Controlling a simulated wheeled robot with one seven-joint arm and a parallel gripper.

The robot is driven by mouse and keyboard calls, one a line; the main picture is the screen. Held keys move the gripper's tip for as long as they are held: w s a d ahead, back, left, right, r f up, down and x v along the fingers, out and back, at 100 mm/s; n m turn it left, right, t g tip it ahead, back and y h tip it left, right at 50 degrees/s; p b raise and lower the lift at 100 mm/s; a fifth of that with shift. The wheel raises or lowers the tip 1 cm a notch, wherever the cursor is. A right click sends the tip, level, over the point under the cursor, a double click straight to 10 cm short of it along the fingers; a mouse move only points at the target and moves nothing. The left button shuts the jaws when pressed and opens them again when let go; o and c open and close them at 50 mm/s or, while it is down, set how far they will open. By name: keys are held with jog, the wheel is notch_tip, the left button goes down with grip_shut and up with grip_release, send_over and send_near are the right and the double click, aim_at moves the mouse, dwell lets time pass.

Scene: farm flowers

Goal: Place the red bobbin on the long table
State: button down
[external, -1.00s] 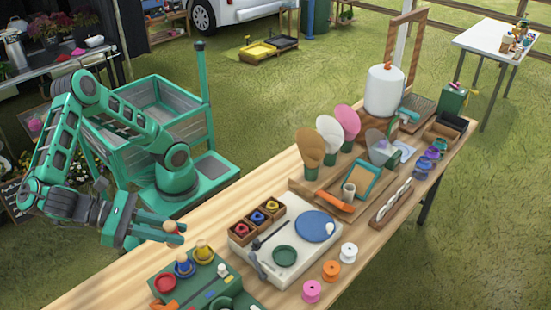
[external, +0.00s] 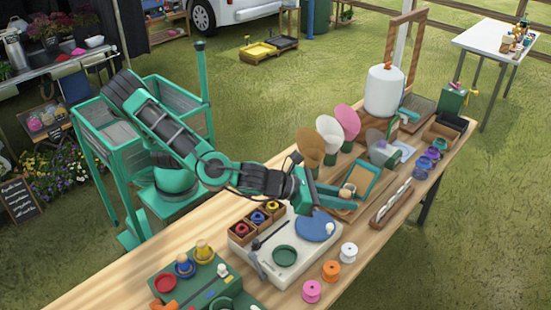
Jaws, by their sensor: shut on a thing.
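The long table (external: 88,292) is pale wood and runs from the lower left to the upper right. My gripper (external: 345,197) is over its middle, above the far side of the white board with the blue disc. Its green fingers point right, towards the tan tray with the teal frame.
A white board (external: 277,272) with a green dish and blue disc (external: 314,228) lies below my gripper. White (external: 348,252), orange (external: 331,271) and pink (external: 311,291) spools stand along the near edge. Fan-shaped paddles (external: 329,133) stand close behind. Bare wood shows right of the white spool.

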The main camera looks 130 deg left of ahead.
jog(key=s+a+f, duration=0.1)
jog(key=s+a, duration=0.2)
jog(key=a, duration=0.9)
jog(key=s+a+f+n, duration=0.1)
jog(key=s+a, duration=0.1)
jog(key=a, duration=0.9)
jog(key=s+a, duration=0.3)
jog(key=a, duration=0.9)
jog(key=s+a+g+y, duration=0.1)
jog(key=s+a, duration=0.8)
jog(key=a, duration=0.3)
jog(key=s+a+n+g, duration=0.1)
jog(key=s+a, duration=0.5)
jog(key=s, duration=0.4)
jog(key=s+a, duration=0.7)
jog(key=s, duration=0.3)
jog(key=s+a+r+n+g+y, duration=0.1)
jog(key=s+a+r, duration=0.1)
jog(key=s, duration=0.8)
jog(key=s+a+r+n+g, duration=0.1)
jog(key=s+r, duration=0.1)
jog(key=s, duration=0.8)
notch_tip(320, 180, down, 18)
jog(key=shift+w+f, duration=0.25)
jog(key=shift+w, duration=0.1)
jog(key=shift+w+a, duration=0.1)
